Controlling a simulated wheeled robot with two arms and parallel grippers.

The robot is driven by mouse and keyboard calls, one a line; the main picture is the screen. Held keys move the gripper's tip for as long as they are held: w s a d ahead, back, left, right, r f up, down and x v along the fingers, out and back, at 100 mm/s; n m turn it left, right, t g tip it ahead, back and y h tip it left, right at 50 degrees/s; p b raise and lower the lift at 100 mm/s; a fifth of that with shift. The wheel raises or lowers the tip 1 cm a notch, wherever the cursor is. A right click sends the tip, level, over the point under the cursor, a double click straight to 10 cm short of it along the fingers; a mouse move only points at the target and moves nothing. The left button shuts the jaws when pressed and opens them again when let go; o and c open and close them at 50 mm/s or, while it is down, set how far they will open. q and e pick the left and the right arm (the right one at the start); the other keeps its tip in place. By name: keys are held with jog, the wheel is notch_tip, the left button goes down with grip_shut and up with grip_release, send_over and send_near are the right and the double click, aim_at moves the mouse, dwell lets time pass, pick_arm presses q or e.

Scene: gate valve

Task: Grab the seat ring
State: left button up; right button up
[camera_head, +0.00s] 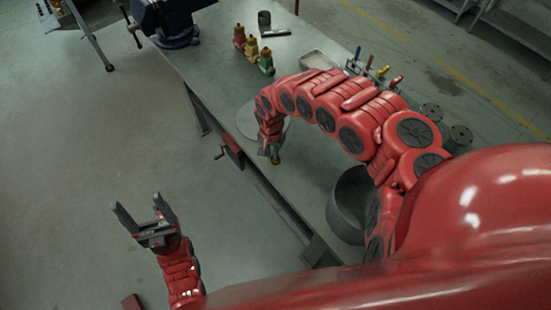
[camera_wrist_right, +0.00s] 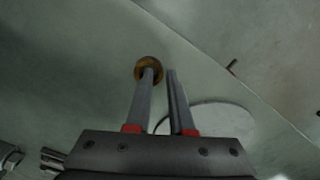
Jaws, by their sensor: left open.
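The seat ring (camera_wrist_right: 148,67) is a small brass-coloured ring on the grey-green bench top. In the right wrist view it shows at the tip of the left-hand finger, which overlaps it; I cannot tell whether that finger is inside it or above it. In the head view the ring (camera_head: 275,160) shows just at the fingertips of my right gripper (camera_head: 270,152). In the wrist view the right gripper (camera_wrist_right: 160,72) has a gap between its fingers, and the other finger is to the right of the ring. My left gripper (camera_head: 138,207) is open and empty over the floor, left of the bench.
A pale round disc (camera_head: 247,122) lies beside the right gripper. A dark grey bowl-like container (camera_head: 347,205) stands nearer. Several coloured bottles (camera_head: 252,48), a blue vise (camera_head: 172,20), a pale tray (camera_head: 321,60) and tools (camera_head: 370,65) are further back. The bench's left edge is close.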

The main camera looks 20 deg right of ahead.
jog(key=shift+f, duration=0.3)
jog(key=shift+c, duration=0.3)
grip_shut()
jog(key=shift+r, duration=0.1)
